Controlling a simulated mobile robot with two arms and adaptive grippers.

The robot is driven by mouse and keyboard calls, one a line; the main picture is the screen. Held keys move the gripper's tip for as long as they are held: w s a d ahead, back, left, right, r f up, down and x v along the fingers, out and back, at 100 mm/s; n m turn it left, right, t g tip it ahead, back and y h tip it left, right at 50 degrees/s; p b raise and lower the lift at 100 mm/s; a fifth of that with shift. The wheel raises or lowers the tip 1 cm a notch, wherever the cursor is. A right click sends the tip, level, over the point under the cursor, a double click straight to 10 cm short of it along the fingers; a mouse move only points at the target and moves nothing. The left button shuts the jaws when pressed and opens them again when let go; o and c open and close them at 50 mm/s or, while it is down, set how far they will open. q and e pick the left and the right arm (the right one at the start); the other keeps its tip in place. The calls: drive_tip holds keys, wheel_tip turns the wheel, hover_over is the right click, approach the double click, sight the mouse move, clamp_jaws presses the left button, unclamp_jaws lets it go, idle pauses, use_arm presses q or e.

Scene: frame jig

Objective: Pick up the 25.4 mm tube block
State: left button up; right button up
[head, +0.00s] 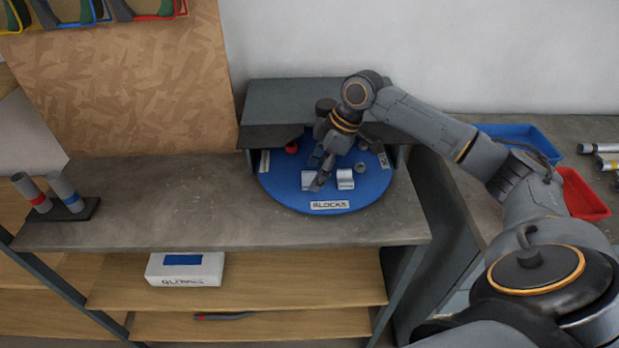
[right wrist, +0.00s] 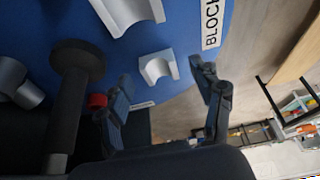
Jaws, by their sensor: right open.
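Two pale grey blocks with a rounded trough stand on the blue round turntable (head: 285,199). The smaller trough block (right wrist: 158,69) lies between the spread fingertips in the right wrist view; it shows partly behind the gripper in the head view (head: 308,180). The larger trough block (right wrist: 130,14) is beside it, to the right in the head view (head: 345,180). No size marking is readable on either. My right gripper (head: 322,174) is open, reaching down over the turntable; its fingers show in the right wrist view (right wrist: 163,80). Contact cannot be told. My left gripper is out of view.
A red piece (head: 291,147) sits at the turntable's back left, under a grey shelf unit (head: 285,100). A dark flanged piece (right wrist: 78,60) and a grey cylinder (right wrist: 14,80) are nearby. Two tubes on a stand (head: 75,210) are at the far left. The bench between is clear.

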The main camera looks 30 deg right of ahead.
drive_tip(key=shift+w+a+f, duration=0.15)
drive_tip(key=shift+f, duration=0.45)
drive_tip(key=c, duration=1.2)
drive_tip(key=shift+r, duration=0.1)
drive_tip(key=shift+c, duration=0.2)
